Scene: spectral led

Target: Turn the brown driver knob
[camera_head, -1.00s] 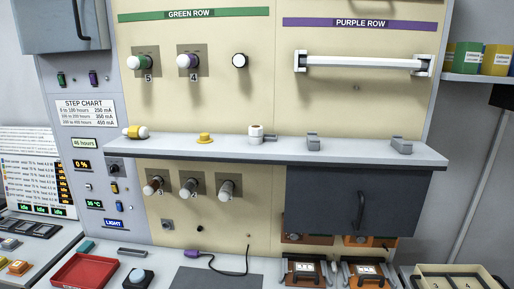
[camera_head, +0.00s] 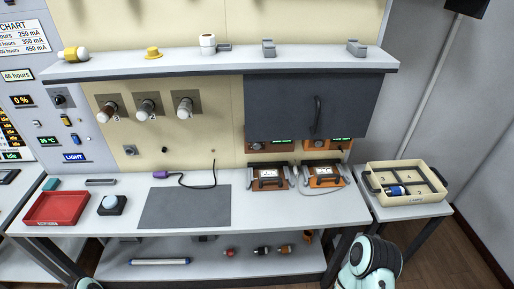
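Two brown-orange driver units sit in a recess under the dark cabinet. The left driver (camera_head: 270,147) looks the darker brown. It has a small round knob (camera_head: 256,146) at its left and a green-lit display. The right driver (camera_head: 328,144) is more orange, with a similar knob (camera_head: 318,143) and display. The knobs are too small to read their settings. Neither gripper is in view. Only a white and dark part of my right arm shows at the bottom right, and a small part of mine at the bottom left.
A dark cabinet (camera_head: 300,105) with a vertical handle overhangs the drivers. Two orange boxes with handles (camera_head: 269,178) (camera_head: 323,175) stand on the bench before them. A dark mat (camera_head: 185,207), red tray (camera_head: 57,207) and cream crate (camera_head: 409,168) lie around. The bench front is mostly clear.

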